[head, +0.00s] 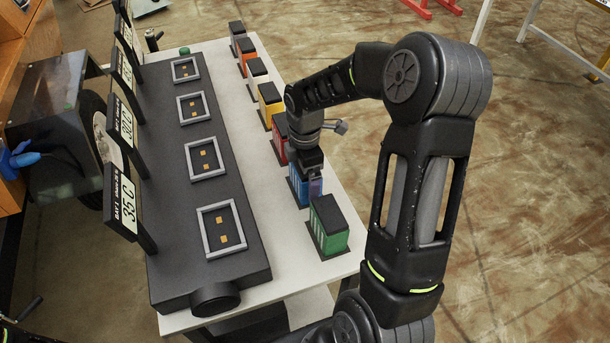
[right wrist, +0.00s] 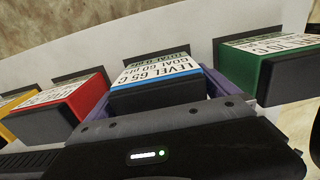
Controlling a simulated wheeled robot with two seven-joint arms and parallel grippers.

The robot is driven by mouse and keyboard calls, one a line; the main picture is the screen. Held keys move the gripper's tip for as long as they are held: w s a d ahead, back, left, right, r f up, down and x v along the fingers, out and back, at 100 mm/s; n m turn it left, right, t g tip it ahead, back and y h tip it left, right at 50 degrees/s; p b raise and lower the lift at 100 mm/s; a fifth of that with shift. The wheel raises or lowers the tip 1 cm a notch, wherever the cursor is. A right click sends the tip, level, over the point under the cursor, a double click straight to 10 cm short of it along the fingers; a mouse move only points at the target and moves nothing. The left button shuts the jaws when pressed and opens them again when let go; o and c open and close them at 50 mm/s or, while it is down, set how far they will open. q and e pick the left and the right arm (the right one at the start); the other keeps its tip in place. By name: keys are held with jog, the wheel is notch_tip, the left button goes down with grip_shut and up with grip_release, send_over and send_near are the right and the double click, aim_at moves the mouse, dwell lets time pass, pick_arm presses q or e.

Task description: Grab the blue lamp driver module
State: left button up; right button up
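The blue lamp driver module (head: 297,188) stands in the row of modules on the white table, between a red and a green one. My right gripper (head: 314,184) is down over it from above. In the right wrist view the blue module (right wrist: 157,78) shows its label and dark end. Purple fingers of my right gripper (right wrist: 160,95) flank it on both sides, close to its sides. Whether they press on it cannot be told. My left gripper is not in view.
The green module (head: 328,225) and the red module (head: 280,137) stand close on either side of it. Yellow, orange and dark modules continue the row. A black console (head: 188,250) with several framed sockets and display signs lies to the left.

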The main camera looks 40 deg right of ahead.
jog(key=c, duration=1.8)
